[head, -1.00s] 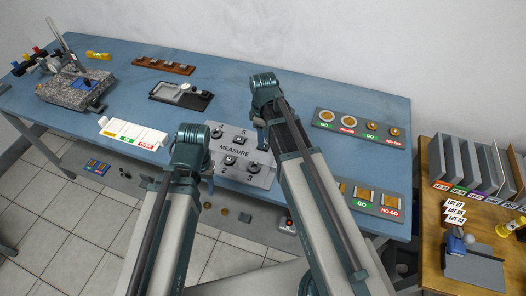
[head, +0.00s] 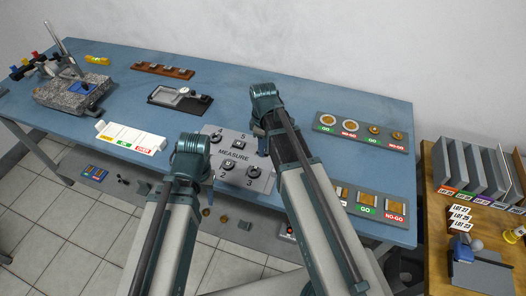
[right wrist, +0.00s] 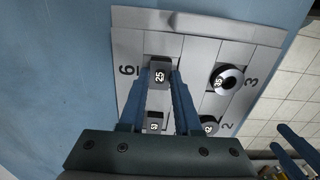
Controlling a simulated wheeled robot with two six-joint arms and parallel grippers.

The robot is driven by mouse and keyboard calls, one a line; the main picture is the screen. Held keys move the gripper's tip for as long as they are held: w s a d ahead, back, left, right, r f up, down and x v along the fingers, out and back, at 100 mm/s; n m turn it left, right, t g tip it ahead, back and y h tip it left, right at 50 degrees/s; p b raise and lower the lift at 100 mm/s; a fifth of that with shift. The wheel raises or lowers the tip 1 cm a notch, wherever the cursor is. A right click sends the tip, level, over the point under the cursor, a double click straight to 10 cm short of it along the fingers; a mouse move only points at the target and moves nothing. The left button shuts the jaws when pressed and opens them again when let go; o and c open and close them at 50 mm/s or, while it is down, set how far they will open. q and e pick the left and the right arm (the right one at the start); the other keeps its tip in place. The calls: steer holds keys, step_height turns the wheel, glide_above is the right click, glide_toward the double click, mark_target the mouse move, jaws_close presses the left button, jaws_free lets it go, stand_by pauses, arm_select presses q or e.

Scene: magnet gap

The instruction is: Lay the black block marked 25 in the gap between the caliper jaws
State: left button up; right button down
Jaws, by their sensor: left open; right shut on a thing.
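The black block marked 25 (right wrist: 160,74) is in the right wrist view, on the grey MEASURE board (right wrist: 195,48) beside the mark 6. My right gripper (right wrist: 161,82) is shut on it, one finger on each side. Whether the block is still touching the board I cannot tell. In the head view my right arm hides this block. My left gripper (right wrist: 281,138) is open and empty, off the board's edge.
The board also holds another black block (right wrist: 155,124), a ring marked 35 (right wrist: 227,79) and another round piece (right wrist: 208,126). A white sorting tray (head: 131,137), brown rack (head: 162,69) and granite stand (head: 72,96) surround the caliper. Gauge plates (head: 360,132) lie right.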

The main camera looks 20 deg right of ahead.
steer(key=shift+r+p, duration=2.55)
